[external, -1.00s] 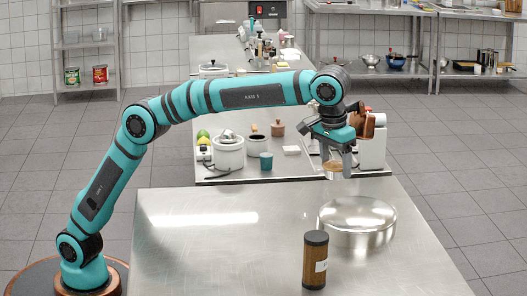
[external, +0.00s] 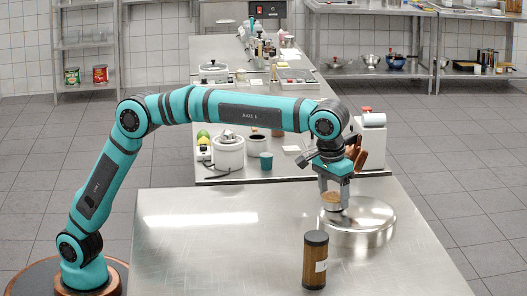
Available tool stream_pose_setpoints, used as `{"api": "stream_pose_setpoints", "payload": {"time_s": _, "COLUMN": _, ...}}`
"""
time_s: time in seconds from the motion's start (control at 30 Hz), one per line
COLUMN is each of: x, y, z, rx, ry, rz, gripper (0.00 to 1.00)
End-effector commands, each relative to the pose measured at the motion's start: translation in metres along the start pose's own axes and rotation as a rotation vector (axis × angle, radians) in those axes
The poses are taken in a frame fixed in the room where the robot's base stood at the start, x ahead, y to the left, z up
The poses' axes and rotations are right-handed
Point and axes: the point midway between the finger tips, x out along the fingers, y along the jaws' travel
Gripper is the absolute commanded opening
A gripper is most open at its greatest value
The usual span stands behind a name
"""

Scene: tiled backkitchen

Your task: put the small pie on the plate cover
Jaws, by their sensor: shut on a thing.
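My gripper (external: 334,203) points down and is shut on the small pie (external: 331,200), a small round brown-topped piece between its fingers. The plate cover (external: 368,228) is a shiny, round, low metal dome on the steel table at the right. The gripper and pie are over the left part of the cover in the external view. I cannot tell whether the pie touches the cover.
A brown cylinder with a dark lid (external: 315,260) stands upright on the steel table (external: 215,245), in front of the cover. The table's left and middle are clear. A second counter behind holds a white pot (external: 228,152) and a teal cup (external: 266,161).

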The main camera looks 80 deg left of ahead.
Motion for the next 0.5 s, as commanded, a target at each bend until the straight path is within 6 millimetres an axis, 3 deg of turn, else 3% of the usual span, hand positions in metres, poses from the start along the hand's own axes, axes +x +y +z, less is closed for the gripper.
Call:
{"api": "stream_pose_setpoints", "payload": {"time_s": 0.13, "x": 0.0029, "y": -0.0001, "z": 0.0004, "rx": 0.000, "ry": 0.000, "rz": -0.001, "gripper": 0.59}}
{"api": "stream_pose_setpoints", "payload": {"time_s": 0.2, "x": 0.0028, "y": 0.0000, "z": 0.0004, "rx": 0.000, "ry": 0.000, "rz": -0.001, "gripper": 0.77}}
{"api": "stream_pose_setpoints", "payload": {"time_s": 0.27, "x": 0.0027, "y": -0.0001, "z": 0.0003, "rx": 0.000, "ry": 0.000, "rz": 0.000, "gripper": 0.87}}
{"api": "stream_pose_setpoints", "payload": {"time_s": 0.5, "x": 0.0025, "y": 0.0000, "z": 0.0003, "rx": 0.000, "ry": 0.000, "rz": 0.000, "gripper": 0.87}}
